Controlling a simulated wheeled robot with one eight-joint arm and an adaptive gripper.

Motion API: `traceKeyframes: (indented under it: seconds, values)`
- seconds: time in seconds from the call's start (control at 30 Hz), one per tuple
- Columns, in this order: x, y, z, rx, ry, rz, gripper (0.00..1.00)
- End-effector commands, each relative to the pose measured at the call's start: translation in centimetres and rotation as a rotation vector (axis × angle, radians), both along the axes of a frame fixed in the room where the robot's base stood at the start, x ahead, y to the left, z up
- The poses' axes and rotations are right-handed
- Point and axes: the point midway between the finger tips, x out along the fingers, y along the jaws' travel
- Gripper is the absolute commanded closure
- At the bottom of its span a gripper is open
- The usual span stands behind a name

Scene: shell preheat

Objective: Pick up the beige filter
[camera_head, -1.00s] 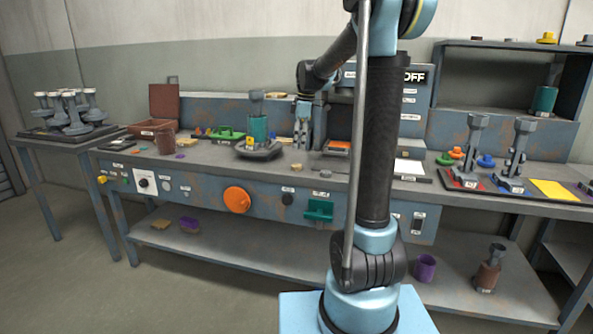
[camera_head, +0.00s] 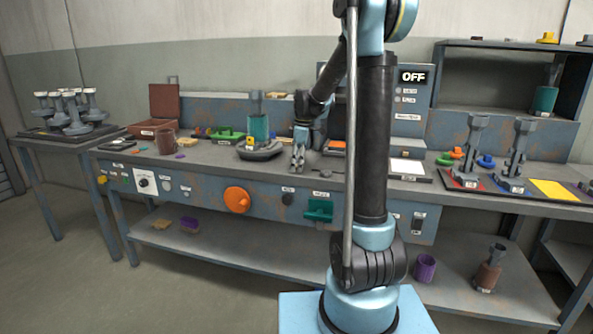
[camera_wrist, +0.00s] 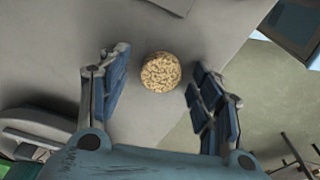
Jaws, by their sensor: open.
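The beige filter (camera_wrist: 160,72) is a round, speckled piece near the bench's front edge in the wrist view. My gripper (camera_wrist: 158,80) is open, with one blue finger to the left of the filter and one to the right. Gaps show between the filter and both fingers. In the head view my gripper (camera_head: 298,160) points down at the bench front, and the filter cannot be made out there behind it.
A dark round base (camera_head: 260,152) with a teal cylinder (camera_head: 259,128) stands just left of my gripper. A brown cup (camera_head: 165,143) is farther left. An orange-topped box (camera_head: 337,145) is to the right. The bench's front edge is close to the filter.

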Motion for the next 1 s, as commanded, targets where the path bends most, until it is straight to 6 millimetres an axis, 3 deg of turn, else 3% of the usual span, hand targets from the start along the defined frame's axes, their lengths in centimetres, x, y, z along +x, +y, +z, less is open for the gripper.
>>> traceKeyframes:
  seconds: [0.13,0.3,0.33,0.73,1.0]
  values:
    - [0.0,0.0,0.0,0.000,0.000,0.000,0.41]
    - [0.0,0.0,0.0,0.000,0.000,0.000,0.75]
    - [0.0,0.0,0.0,0.000,0.000,0.000,0.77]
    - [0.0,0.0,0.4,0.000,0.000,0.000,0.78]
    - [0.0,0.0,4.0,0.000,0.000,0.000,0.78]
